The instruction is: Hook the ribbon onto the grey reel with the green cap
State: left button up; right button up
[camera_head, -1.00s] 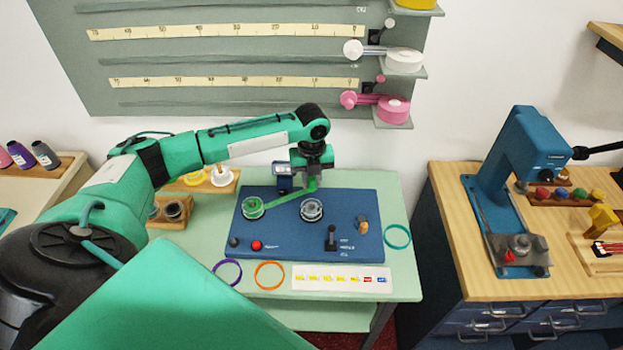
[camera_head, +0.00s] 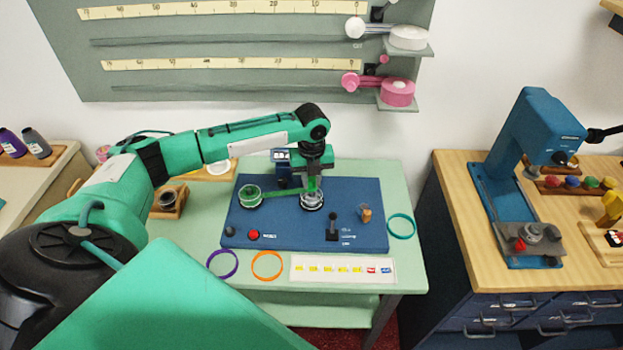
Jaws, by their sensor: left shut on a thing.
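A blue machine plate (camera_head: 290,232) lies on the pale green table. The left reel (camera_head: 249,196) on it carries green ribbon. The green ribbon (camera_head: 280,196) runs right from that reel, roughly straight, to my left gripper (camera_head: 312,187). My left gripper points down and is shut on the ribbon's end, directly over the grey right reel (camera_head: 312,204). The gripper and ribbon hide part of this reel's top, so its cap colour and whether the ribbon touches it cannot be told. My right gripper is not in view.
A small lever (camera_head: 332,230) and red button (camera_head: 253,235) stand on the plate's front part. A blue counter box (camera_head: 282,157) stands behind the reels. Purple (camera_head: 222,263), orange (camera_head: 267,265) and teal (camera_head: 400,226) rings lie around the plate. A blue press (camera_head: 530,150) stands on the right bench.

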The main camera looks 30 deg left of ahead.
pick_arm(q)
jog(key=shift+f, duration=0.25)
dwell(0.4)
jog(key=shift+f, duration=0.3)
jog(key=shift+f+b, duration=0.3)
jog(key=shift+f, duration=0.4)
jog(key=o, duration=1)
notch_tip(320, 180, up, 7)
jog(key=p, duration=0.7)
jog(key=shift+p, duration=0.3)
